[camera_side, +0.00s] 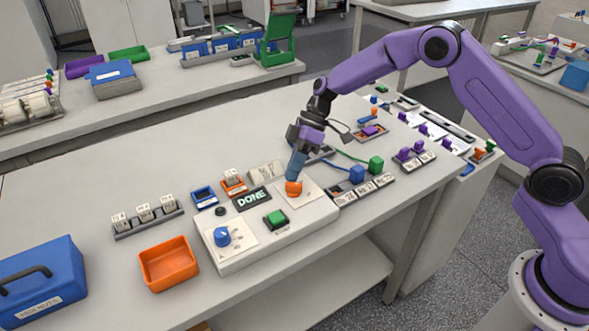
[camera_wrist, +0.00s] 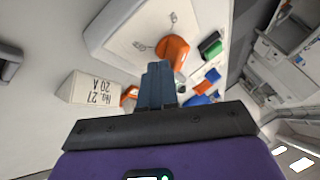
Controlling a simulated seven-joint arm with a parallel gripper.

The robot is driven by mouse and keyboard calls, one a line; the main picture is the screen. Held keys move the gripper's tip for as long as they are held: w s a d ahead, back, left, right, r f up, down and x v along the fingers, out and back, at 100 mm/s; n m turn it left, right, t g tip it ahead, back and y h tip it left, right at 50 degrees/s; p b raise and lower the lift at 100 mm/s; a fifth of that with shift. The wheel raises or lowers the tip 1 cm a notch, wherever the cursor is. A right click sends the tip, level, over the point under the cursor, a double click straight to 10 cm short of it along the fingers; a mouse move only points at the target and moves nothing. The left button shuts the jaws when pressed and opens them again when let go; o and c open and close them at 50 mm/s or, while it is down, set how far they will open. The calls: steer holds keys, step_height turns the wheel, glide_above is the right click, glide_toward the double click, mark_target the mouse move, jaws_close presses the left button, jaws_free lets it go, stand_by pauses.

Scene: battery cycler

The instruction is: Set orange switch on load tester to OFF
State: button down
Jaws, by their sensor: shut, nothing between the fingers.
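The load tester (camera_side: 265,250) is a pale box on the bench, with a blue knob (camera_side: 222,236), a green button (camera_side: 275,219) and a dark display reading DONE (camera_side: 252,199). The orange switch (camera_side: 293,188) sits on a white plate at the tester's right end. It also shows in the wrist view (camera_wrist: 173,48). My gripper (camera_side: 294,177) points down right at the orange switch, its blue-grey fingers shut with nothing between them. In the wrist view the fingertips (camera_wrist: 158,68) are beside the switch. I cannot tell whether they touch it, and the fingers partly hide it.
An empty orange tray (camera_side: 168,264) and a blue case (camera_side: 40,283) stand to the left. Blue and green connectors (camera_side: 357,174) with cables lie close on the right. The bench behind is mostly clear.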

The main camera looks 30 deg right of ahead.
steer(key=shift+a+n+g, duration=0.2)
steer(key=shift+n+g, duration=0.1)
steer(key=shift+n, duration=0.2)
steer(key=shift+w+a+n+g+h, duration=0.1)
steer(key=shift+a+n+g+h, duration=0.3)
steer(key=shift+n, duration=0.45)
steer(key=shift+w+a+n+g+h, duration=0.15)
steer(key=shift+n+g+h, duration=0.3)
steer(key=shift+n, duration=0.4)
steer(key=n+g+h, duration=0.1)
steer(key=n, duration=0.1)
steer(key=a+n+g+h, duration=0.1)
steer(key=n, duration=0.1)
steer(key=shift+s+a, duration=0.1)
steer(key=shift+a, duration=0.3)
steer(key=shift+w+a, duration=0.45)
steer(key=shift+a, duration=0.15)
stand_by(0.3)
